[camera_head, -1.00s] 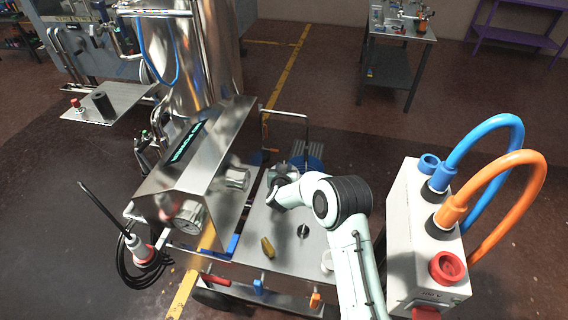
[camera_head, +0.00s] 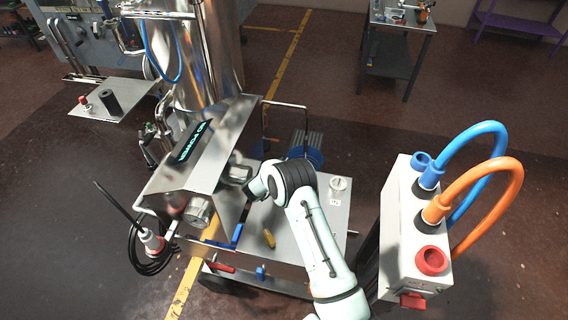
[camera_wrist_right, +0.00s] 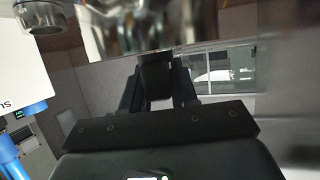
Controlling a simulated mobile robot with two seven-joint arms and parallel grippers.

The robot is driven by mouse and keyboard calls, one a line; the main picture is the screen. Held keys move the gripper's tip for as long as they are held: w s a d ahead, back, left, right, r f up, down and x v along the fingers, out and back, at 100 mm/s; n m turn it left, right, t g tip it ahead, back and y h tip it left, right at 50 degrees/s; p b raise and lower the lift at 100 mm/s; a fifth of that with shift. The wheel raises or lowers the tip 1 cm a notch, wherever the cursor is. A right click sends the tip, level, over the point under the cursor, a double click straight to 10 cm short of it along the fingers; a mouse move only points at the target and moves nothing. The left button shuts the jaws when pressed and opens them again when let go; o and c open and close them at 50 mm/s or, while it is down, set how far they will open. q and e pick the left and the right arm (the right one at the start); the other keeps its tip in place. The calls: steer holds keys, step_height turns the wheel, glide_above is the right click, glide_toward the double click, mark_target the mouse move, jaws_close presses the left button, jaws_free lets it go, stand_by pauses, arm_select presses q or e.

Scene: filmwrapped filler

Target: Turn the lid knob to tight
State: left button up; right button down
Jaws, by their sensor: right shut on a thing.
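My right arm comes in from below in the head view, and its gripper end (camera_head: 252,184) is up against the side of the steel control box. In the right wrist view my right gripper (camera_wrist_right: 158,84) is shut on a dark, blunt part (camera_wrist_right: 155,66), which I take to be the lid knob. A shiny steel surface (camera_wrist_right: 160,25) is just beyond it. In the head view a steel knob-like part (camera_head: 238,172) sticks out of the box beside the gripper; the contact itself is hidden. No tight mark is readable. My left gripper does not show.
A round white dial (camera_head: 340,184) sits on the steel tabletop (camera_head: 280,218), with a yellow piece (camera_head: 269,238) near its front. A white box (camera_head: 405,235) with blue and orange hoses and a red knob (camera_head: 432,260) stands at right.

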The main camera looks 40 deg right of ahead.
steer(key=shift+r, duration=0.1)
steer(key=c, duration=1)
jaws_free()
steer(key=shift+o, duration=0.2)
step_height(320, 180, up, 20)
